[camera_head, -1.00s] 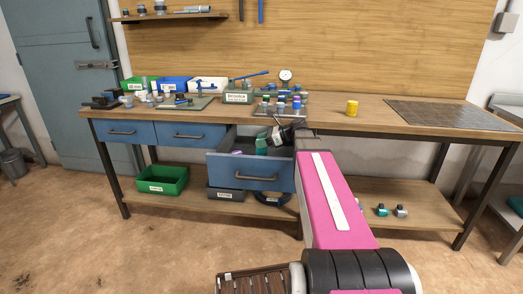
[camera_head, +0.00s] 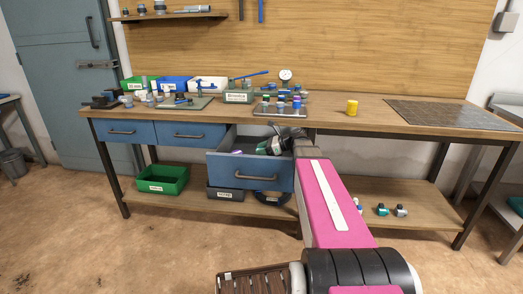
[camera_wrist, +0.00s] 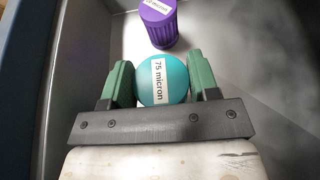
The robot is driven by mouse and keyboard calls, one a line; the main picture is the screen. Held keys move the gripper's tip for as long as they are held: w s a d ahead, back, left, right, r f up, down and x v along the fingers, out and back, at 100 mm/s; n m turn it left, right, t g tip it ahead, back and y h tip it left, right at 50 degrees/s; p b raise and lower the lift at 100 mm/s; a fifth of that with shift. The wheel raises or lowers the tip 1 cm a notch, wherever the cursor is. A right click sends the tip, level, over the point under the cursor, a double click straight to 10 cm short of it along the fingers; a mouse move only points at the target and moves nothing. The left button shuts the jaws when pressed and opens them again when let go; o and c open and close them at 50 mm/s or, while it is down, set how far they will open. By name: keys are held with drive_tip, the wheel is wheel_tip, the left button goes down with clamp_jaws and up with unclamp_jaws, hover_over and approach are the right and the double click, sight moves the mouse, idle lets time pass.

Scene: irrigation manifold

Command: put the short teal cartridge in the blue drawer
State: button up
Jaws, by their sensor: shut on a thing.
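The teal cartridge (camera_wrist: 163,80) has a white label reading "75 micron" and is seen from above in the wrist view. My gripper (camera_wrist: 163,88) has green fingers, one on each side of the cartridge, and is shut on it. In the head view my gripper (camera_head: 268,147) is low inside the open blue drawer (camera_head: 250,178), behind its front panel. The cartridge's lower part is hidden, so I cannot tell whether it touches the drawer floor.
A purple cartridge (camera_wrist: 160,22) with a white label stands in the drawer just beyond the teal one. Two shut blue drawers are at the left. The bench above holds a rack of cartridges (camera_head: 280,110) and a yellow cylinder (camera_head: 352,107). A green bin (camera_head: 162,180) is below.

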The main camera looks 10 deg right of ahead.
drive_tip(key=shift+f, duration=0.15)
drive_tip(key=o, duration=1)
drive_tip(key=shift+c, duration=0.2)
drive_tip(key=shift+r, duration=0.45)
drive_tip(key=v, duration=1.2)
drive_tip(key=shift+r, duration=0.15)
